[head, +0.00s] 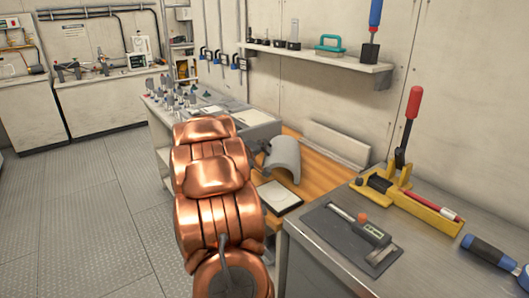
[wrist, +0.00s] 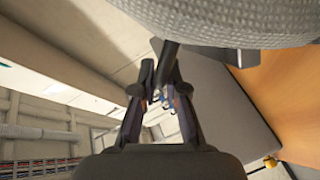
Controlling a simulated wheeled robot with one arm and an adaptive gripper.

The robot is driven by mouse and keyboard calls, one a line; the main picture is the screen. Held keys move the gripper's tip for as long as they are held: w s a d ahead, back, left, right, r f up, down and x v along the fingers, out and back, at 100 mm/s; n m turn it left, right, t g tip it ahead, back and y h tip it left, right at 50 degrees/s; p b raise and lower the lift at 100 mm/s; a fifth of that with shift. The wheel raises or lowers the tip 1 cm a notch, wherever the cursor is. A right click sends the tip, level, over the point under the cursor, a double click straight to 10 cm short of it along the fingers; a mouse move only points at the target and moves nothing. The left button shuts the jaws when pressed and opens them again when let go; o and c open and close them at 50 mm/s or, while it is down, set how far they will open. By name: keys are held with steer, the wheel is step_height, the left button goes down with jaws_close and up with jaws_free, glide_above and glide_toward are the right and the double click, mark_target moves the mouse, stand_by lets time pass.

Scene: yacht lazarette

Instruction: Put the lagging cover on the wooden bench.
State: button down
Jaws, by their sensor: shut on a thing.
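The lagging cover (head: 284,156) is a light grey half-round shell, over the wooden bench (head: 322,178) in the head view. My copper arm hides most of my gripper there; a dark part of it (head: 259,146) shows at the cover's left side. In the wrist view the cover's textured grey surface (wrist: 245,22) fills the top right, and my gripper (wrist: 160,68) is shut on its edge. The bench's orange wood (wrist: 275,90) lies to the right there. I cannot tell whether the cover touches the wood.
A dark-edged pale plate (head: 280,197) lies at the wood's near edge. A grey counter (head: 350,262) at the right holds a yellow tool (head: 410,200) and a dark mat (head: 335,240). A cluttered worktop (head: 200,108) stands behind left. A wall shelf (head: 325,60) hangs above. The floor at left is clear.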

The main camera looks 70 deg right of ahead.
mark_target(268, 149)
steer(key=d, duration=0.3)
steer(key=shift+w+d, duration=0.1)
steer(key=shift+w, duration=0.15)
steer(key=shift+f+b, duration=0.3)
steer(key=shift+f, duration=1.7)
steer(key=c, duration=1.2)
jaws_free()
steer(key=shift+r, duration=0.1)
steer(key=v, duration=1.2)
